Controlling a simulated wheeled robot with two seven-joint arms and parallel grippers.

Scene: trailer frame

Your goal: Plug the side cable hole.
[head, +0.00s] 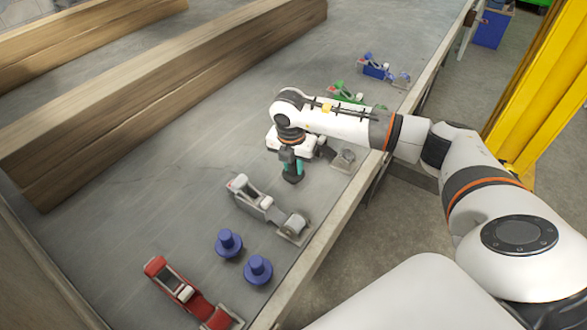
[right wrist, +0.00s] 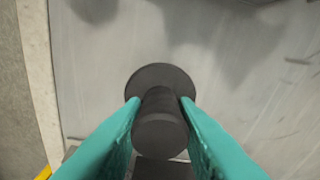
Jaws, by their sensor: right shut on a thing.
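My right gripper (head: 291,165) has teal fingers and reaches over the grey frame top in the head view. It is shut on a black plug (head: 293,178) with a wide round flange. In the right wrist view, both fingertips (right wrist: 160,102) press on the sides of the plug's stem, and the flange (right wrist: 160,76) lies beyond them. I cannot tell if the plug touches the surface or hangs just above it. Two blue plugs (head: 228,243) (head: 258,269) stand upright nearer the front. I cannot make out the side cable hole. My left gripper is not in view.
A grey latch (head: 265,208) and a red latch (head: 185,292) lie along the right edge of the surface (head: 130,215). Green (head: 345,91) and blue (head: 378,69) latches lie farther back. Long wooden beams (head: 170,85) cross the left. A yellow post (head: 535,90) stands at right.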

